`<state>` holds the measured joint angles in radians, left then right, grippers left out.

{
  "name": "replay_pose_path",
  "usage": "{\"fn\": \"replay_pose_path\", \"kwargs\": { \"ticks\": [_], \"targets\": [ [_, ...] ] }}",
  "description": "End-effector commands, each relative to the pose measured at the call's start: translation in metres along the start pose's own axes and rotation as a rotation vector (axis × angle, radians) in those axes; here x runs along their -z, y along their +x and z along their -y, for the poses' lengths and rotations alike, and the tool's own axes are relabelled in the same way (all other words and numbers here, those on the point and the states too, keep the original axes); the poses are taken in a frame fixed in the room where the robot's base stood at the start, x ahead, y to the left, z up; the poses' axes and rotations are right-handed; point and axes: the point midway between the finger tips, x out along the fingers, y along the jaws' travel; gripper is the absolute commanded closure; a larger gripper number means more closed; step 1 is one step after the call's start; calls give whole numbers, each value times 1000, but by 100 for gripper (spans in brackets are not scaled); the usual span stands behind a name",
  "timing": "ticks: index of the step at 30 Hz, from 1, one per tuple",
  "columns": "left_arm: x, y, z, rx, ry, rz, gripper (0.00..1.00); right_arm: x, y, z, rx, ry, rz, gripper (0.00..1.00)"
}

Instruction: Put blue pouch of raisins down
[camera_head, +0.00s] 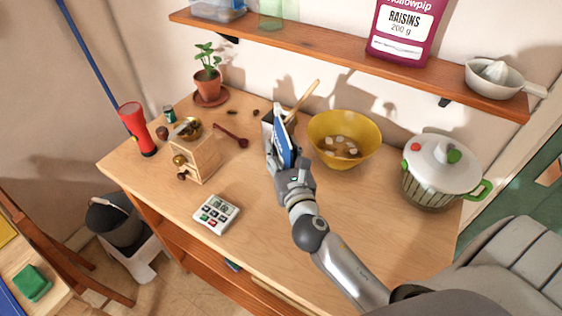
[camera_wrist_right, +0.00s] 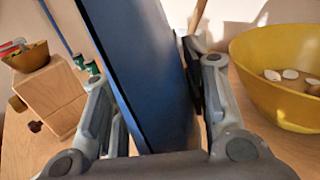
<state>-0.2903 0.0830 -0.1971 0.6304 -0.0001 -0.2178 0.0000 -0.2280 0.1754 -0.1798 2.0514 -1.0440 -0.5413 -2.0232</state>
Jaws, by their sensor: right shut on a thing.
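The blue pouch of raisins (camera_head: 284,143) is held upright, seen nearly edge-on, over the wooden table, left of the yellow bowl. My right gripper (camera_head: 279,158) is shut on it, its fingers on either side. In the right wrist view the blue pouch (camera_wrist_right: 140,65) fills the space between the fingers of the right gripper (camera_wrist_right: 155,95). I cannot tell whether its lower end touches the table; the gripper hides that part. My left gripper is not in view.
The yellow bowl (camera_head: 362,133) with pale pieces stands close right of the pouch. A lidded pot (camera_head: 440,180) stands right. The table's front middle is clear.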

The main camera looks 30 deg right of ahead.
Motion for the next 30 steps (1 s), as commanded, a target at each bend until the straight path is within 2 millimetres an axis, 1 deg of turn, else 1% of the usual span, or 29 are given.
{"fn": "replay_pose_path", "kwargs": {
  "ticks": [2,5,6,10,15,20,23,24,28,30],
  "targets": [
    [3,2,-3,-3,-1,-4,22,3,4,-1,0,1,3,91],
    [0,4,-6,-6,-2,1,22,13,11,-2,1,1,1,91],
    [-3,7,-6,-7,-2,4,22,21,10,-2,2,2,-2,91],
    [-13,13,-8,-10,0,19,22,38,9,-2,1,2,-1,91],
    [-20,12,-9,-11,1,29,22,40,9,-2,-1,0,2,91],
    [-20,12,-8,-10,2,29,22,40,9,-2,-1,0,2,91],
    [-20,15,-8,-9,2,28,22,44,9,-2,-1,0,2,91],
    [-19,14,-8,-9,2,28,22,44,9,-2,-1,0,0,55],
    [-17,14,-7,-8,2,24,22,44,9,-2,-1,0,0,38],
    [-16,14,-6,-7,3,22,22,44,9,-2,-1,0,0,37]
  ]
}}
